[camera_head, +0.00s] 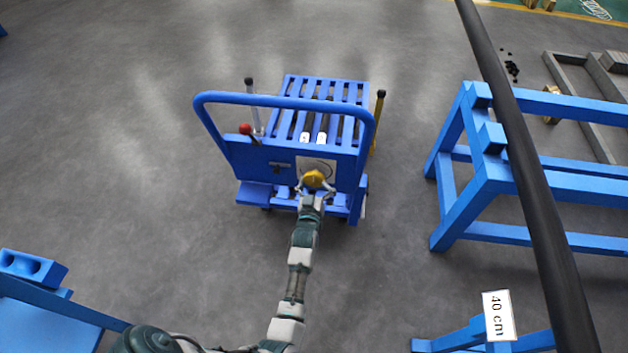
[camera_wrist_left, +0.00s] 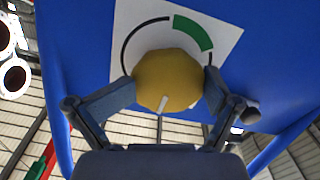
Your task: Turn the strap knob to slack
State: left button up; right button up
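The yellow strap knob (camera_head: 314,178) sits on a white dial plate on the blue cart's upright panel. In the left wrist view the knob (camera_wrist_left: 168,80) has a white pointer mark at its lower edge. A black arc runs around it on the plate (camera_wrist_left: 150,14), with a green band (camera_wrist_left: 194,32) at the upper right. My left gripper (camera_head: 314,188) is at the panel, its two fingers on opposite sides of the knob, and they appear to touch it in the left wrist view (camera_wrist_left: 169,88). My right gripper is not in view.
The blue cart (camera_head: 255,165) has a push handle (camera_head: 285,101), a red-topped lever (camera_head: 246,129) and a slatted deck. A blue frame (camera_head: 470,190) stands to the right, with a long dark bar (camera_head: 530,170) crossing in front. Open floor lies left of the cart.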

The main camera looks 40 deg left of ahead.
pick_arm(q)
jog(key=shift+s+r, duration=0.1)
jog(key=shift+r, duration=0.2)
jog(key=shift+a, duration=0.1)
jog(key=shift+a, duration=0.15)
jog(key=shift+s+a, duration=0.1)
jog(key=shift+a, duration=0.15)
notch_tip(320, 180, up, 10)
jog(key=shift+f, duration=0.2)
dwell(0.4)
